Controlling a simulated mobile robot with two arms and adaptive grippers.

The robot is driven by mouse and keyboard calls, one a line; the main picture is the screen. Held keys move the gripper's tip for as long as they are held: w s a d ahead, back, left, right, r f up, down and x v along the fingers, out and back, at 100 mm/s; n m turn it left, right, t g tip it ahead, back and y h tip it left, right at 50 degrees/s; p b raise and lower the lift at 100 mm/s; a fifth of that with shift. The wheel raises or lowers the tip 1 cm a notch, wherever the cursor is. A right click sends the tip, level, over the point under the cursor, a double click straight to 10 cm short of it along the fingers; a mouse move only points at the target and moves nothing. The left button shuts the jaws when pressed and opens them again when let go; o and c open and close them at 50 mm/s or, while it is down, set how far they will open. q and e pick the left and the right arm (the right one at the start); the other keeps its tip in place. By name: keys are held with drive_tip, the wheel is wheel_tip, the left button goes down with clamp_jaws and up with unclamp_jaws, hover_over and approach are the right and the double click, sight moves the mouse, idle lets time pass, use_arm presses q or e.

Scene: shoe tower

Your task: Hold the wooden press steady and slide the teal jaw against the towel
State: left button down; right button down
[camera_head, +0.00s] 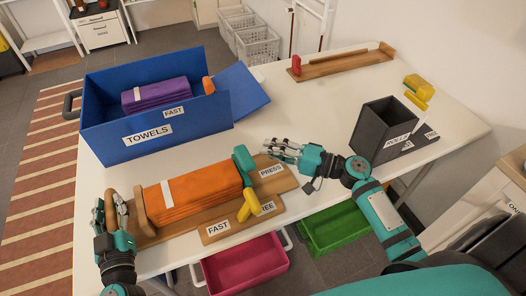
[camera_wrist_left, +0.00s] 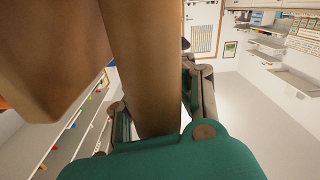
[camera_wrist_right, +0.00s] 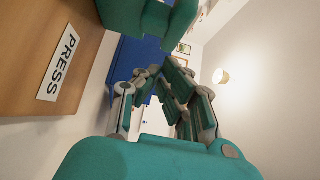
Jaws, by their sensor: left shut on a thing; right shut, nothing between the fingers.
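The wooden press (camera_head: 285,178) lies on the white table, labelled PRESS, and a folded orange towel (camera_head: 205,190) with a white band sits on it. The teal jaw (camera_head: 244,160) stands at the towel's right end, touching or very close. A yellow lever (camera_head: 248,206) is at the front, over a board labelled FAST and FREE. My left gripper (camera_head: 112,208) is shut on the wooden handle at the press's left end, which also shows in the left wrist view (camera_wrist_left: 140,70). My right gripper (camera_head: 275,148) is shut and empty, just right of the teal jaw; the jaw also shows in the right wrist view (camera_wrist_right: 150,18).
A blue TOWELS box (camera_head: 150,150) with a purple towel (camera_head: 160,95) stands behind the press. A dark grey labelled bin (camera_head: 375,130) and a yellow object (camera_head: 418,88) are at the right. A second wooden board (camera_head: 345,65) lies at the back. The table middle is clear.

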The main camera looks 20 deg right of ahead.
use_arm(q)
drive_tip(key=shift+f, duration=0.2)
use_arm(e)
drive_tip(key=w+v, duration=0.1)
drive_tip(key=v, duration=1)
drive_tip(key=shift+d, duration=0.45)
drive_tip(key=shift+s, duration=0.1)
use_arm(q)
drive_tip(key=c, duration=1.5)
unclamp_jaws()
drive_tip(key=shift+d+r, duration=0.1)
drive_tip(key=shift+r, duration=0.15)
drive_tip(key=shift+c, duration=0.2)
drive_tip(key=o, duration=0.5)
